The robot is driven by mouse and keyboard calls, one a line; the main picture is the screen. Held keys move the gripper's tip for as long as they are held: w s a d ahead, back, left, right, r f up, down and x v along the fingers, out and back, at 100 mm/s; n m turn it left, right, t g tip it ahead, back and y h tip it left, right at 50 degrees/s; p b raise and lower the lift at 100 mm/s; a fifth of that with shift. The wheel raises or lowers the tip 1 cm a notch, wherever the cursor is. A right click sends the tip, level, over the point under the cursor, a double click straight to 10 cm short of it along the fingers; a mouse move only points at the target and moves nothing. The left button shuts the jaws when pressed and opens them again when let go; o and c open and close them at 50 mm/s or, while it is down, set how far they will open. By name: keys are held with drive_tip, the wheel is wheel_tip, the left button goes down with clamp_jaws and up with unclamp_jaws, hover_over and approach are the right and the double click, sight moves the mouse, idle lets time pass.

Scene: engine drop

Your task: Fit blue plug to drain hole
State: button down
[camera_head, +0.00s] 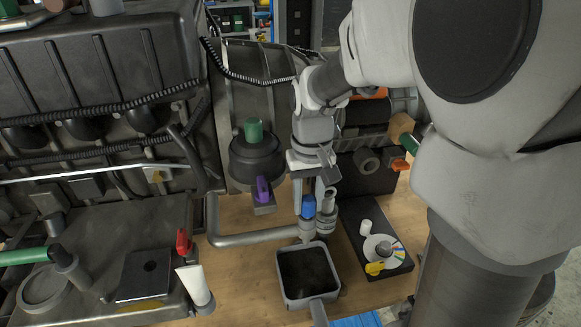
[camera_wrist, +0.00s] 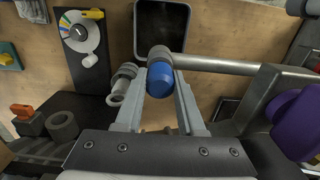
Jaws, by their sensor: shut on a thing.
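The blue plug (camera_head: 309,206) is held between the fingertips of my gripper (camera_head: 310,204). In the wrist view the blue plug (camera_wrist: 160,79) shows between the two fingertips of my gripper (camera_wrist: 160,88), right at the collared end of a grey pipe (camera_wrist: 220,64). In the head view the grey pipe (camera_head: 255,238) runs in from the left and its end lies just below the plug. The plug looks in line with this end, but I cannot tell whether it touches or sits in it. No open drain hole is visible; the plug and fingers may cover it.
A dark square pan (camera_head: 310,303) stands on the wooden table below the pipe end. A grey fitting (camera_wrist: 123,85) is close beside the plug. A black board with a dial (camera_head: 382,250) lies at right. A purple knob (camera_head: 263,189) and the engine are at left.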

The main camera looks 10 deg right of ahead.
drive_tip(key=shift+f+b, duration=0.35)
drive_tip(key=shift+f, duration=0.25)
drive_tip(key=shift+c, duration=2.2)
unclamp_jaws()
drive_tip(key=shift+r, duration=0.1)
wheel_tip(320, 180, up, 17)
drive_tip(key=shift+r, duration=0.2)
drive_tip(key=s+f+t, duration=0.5)
drive_tip(key=s+f, duration=0.2)
drive_tip(key=s, duration=0.6)
drive_tip(key=shift+s+f+t, duration=0.2)
drive_tip(key=shift+s+t, duration=0.1)
drive_tip(key=shift+s, duration=0.1)
